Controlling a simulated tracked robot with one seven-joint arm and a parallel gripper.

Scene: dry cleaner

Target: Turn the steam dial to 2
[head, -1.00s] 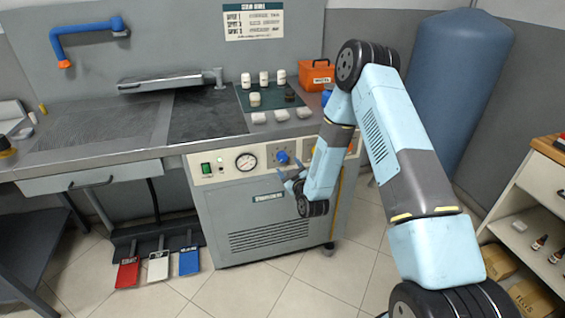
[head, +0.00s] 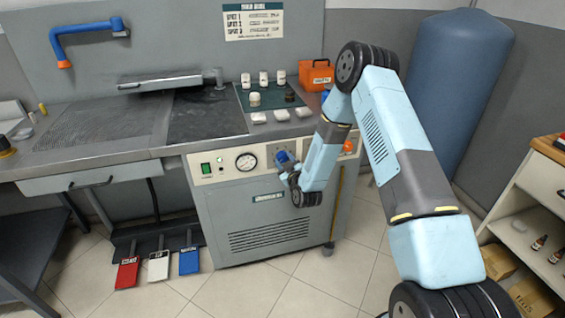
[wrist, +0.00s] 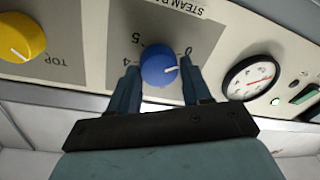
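The blue steam dial (wrist: 159,68) sits on the machine's front panel, under a label partly reading "STEAM". In the wrist view, which shows the panel upside down, its white pointer line aims right and slightly up, toward the side of the 0 mark. The marks 0, 4 and 5 show; the others are hidden. My gripper (wrist: 160,78) has its two fingers apart, one on each side of the dial; I cannot tell whether they touch it. In the head view the dial (head: 283,157) is partly covered by my gripper (head: 286,165).
A yellow knob (wrist: 20,37) marked "TOP" is beside the dial. A pressure gauge (head: 246,161) and a green switch (head: 206,168) are on the panel's other side. White bottles, an orange box (head: 316,75) and white blocks stand on the worktop. Coloured pedals (head: 158,266) are on the floor.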

